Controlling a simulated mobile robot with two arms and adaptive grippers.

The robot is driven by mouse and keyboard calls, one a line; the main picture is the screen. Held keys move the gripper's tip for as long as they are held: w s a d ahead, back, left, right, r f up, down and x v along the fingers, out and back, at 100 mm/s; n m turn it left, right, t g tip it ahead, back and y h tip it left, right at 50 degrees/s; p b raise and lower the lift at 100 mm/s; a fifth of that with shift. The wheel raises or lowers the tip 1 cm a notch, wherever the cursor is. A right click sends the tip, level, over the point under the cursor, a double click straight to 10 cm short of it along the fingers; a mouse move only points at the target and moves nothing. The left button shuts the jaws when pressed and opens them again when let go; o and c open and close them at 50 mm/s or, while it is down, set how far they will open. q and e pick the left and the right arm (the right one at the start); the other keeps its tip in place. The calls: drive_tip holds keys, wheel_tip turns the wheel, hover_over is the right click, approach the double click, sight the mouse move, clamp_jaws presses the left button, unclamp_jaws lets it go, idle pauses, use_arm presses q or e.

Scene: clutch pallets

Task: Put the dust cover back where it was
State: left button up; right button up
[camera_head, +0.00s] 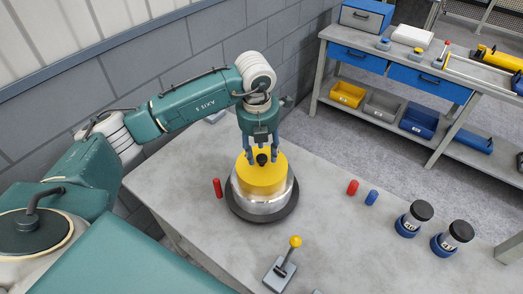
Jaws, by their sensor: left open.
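A yellow cover (262,181), which I take to be the dust cover, sits on a silver metal cylinder (250,205) on a round dark base (288,207) on the grey table. A black knob (262,159) tops the cover. My left gripper (262,157) points down over the cover, open, with its fingers on either side of the knob. I cannot tell whether the fingers touch the knob or cover. My right gripper is not in view.
On the table (330,235) stand a red peg (217,188), another red peg (352,187), a blue peg (371,198), two black-capped jars (414,217) (452,238) and a yellow-knobbed lever (287,262). A workbench (400,75) with bins stands behind right.

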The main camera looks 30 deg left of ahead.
sight(259, 169)
use_arm(q)
drive_tip(key=shift+r+b, duration=0.85)
drive_tip(key=shift+b, duration=0.05)
wheel_tip(259, 169, up, 11)
drive_tip(key=s+b, duration=0.1)
drive_tip(key=b, duration=0.1)
drive_tip(key=shift+s+f+b, duration=0.2)
drive_tip(key=shift+s+b, duration=0.05)
drive_tip(key=shift+b, duration=0.15)
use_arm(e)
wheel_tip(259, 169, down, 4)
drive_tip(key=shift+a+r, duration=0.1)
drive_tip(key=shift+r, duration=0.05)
use_arm(q)
drive_tip(key=shift+d, duration=0.1)
